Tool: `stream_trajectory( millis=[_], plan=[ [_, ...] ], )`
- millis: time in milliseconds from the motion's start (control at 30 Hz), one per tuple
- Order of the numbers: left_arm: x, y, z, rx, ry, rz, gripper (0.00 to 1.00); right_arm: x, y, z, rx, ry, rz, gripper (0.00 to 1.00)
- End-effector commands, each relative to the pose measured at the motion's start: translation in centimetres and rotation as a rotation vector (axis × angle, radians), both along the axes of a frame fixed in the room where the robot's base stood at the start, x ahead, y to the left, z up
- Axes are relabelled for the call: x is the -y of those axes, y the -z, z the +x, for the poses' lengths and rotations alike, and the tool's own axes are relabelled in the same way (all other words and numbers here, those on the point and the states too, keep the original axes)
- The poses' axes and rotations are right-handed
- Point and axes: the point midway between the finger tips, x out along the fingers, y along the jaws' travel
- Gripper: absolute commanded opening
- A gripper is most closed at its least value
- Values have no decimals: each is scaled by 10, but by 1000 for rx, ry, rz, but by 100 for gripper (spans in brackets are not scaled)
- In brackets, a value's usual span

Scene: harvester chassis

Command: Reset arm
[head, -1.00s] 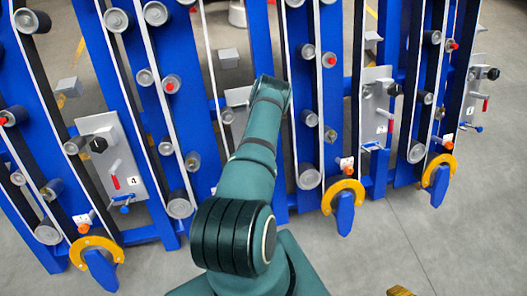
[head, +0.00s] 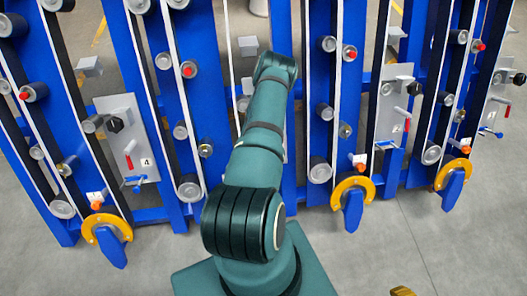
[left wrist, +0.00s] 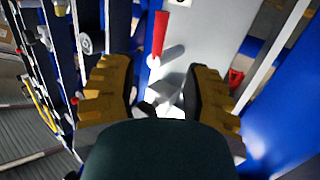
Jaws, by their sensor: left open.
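My teal arm rises from the bottom centre of the head view towards the blue chassis (head: 215,120). Its gripper is hidden there behind the arm's end. In the left wrist view my left gripper (left wrist: 165,95) is open, with a yellow-brown finger on each side. A red handle (left wrist: 160,35) and a pale metal plate (left wrist: 205,35) show beyond the fingers. A grey metal part between the fingers is partly hidden by my wrist, and I cannot tell whether they touch it. A small yellow-brown tip (head: 402,291), probably of my right gripper, shows at the bottom edge of the head view.
Blue upright rails with several grey rollers fill the head view. A plate marked 4 (head: 127,140) with a red-handled clamp stands at left, and a similar plate (head: 394,105) at right. Orange half-rings (head: 107,237) sit at the rail feet. Grey floor (head: 380,250) in front is clear.

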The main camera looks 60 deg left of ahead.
Motion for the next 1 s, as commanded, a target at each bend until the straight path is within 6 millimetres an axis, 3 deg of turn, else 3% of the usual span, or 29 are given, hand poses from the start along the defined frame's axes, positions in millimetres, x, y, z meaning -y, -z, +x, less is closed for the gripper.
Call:
stream_trajectory(
  millis=[200, 800, 900, 1000],
  plan=[
    [7, -7, -10, -1, 1, 0, 48, 0, 0, 0, 0, 0, 0, 43],
    [8, -7, -9, -1, 2, -1, 48, 0, 0, 0, 0, 0, 0, 43],
    [15, -7, 2, -16, 14, -14, 48, 0, 0, 0, 0, 0, 0, 43],
    [38, -7, 34, -66, 54, -54, 48, 0, 0, 0, 0, 0, 0, 43]
  ],
)
